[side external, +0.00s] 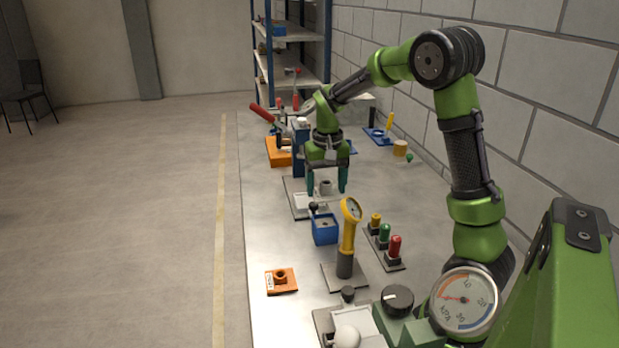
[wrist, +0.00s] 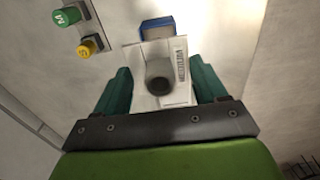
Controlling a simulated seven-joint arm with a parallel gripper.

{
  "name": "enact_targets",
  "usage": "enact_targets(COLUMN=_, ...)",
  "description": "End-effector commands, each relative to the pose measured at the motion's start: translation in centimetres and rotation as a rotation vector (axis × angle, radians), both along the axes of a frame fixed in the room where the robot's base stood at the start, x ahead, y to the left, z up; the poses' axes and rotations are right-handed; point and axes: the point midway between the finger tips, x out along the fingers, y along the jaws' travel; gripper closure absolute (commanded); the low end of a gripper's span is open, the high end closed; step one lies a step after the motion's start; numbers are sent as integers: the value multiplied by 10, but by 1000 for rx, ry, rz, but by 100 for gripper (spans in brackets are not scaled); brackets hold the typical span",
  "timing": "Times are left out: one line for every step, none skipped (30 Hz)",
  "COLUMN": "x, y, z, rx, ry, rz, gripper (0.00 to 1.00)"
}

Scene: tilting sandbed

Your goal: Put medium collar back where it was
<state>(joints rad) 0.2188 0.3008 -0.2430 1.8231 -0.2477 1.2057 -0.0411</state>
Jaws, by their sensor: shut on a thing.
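The white plate (wrist: 180,97) with a printed label shows behind the collar.
A blue box (side external: 324,231) and a yellow gauge on a stand (side external: 349,240) are close in front. Yellow, green (side external: 384,232) and red posts stand to the right. A red-handled lever device (side external: 268,114) is behind.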

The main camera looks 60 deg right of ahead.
Motion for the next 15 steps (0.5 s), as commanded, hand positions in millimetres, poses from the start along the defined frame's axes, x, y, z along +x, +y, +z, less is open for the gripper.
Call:
enact_targets(x=1, y=0, z=8, rx=-1, ry=-3, rz=2, gripper=59)
enact_targets(x=1, y=1, z=11, rx=0, ry=0, rz=4, gripper=59)
enact_targets(x=2, y=5, z=13, rx=1, ry=5, rz=13, gripper=59)
enact_targets(x=5, y=8, z=13, rx=3, ry=11, rz=22, gripper=59)
enact_targets(x=7, y=12, z=12, rx=4, ry=20, rz=36, gripper=59)
enact_targets(x=14, y=20, z=8, rx=5, ry=29, rz=56, gripper=59)
enact_targets(x=20, y=26, z=5, rx=6, ry=34, rz=71, gripper=59)
enact_targets(x=27, y=34, z=0, rx=6, ry=40, rz=84, gripper=59)
enact_targets(x=37, y=44, z=-5, rx=4, ry=42, rz=94, gripper=59)
enact_targets(x=44, y=51, z=-10, rx=4, ry=44, rz=99, gripper=59)
enact_targets(x=52, y=59, z=-14, rx=4, ry=44, rz=99, gripper=59)
enact_targets(x=61, y=69, z=-20, rx=3, ry=43, rz=100, gripper=59)
enact_targets(x=67, y=75, z=-23, rx=3, ry=40, rz=96, gripper=59)
enact_targets(x=73, y=81, z=-26, rx=3, ry=38, rz=94, gripper=59)
enact_targets(x=80, y=88, z=-29, rx=1, ry=31, rz=82, gripper=59)
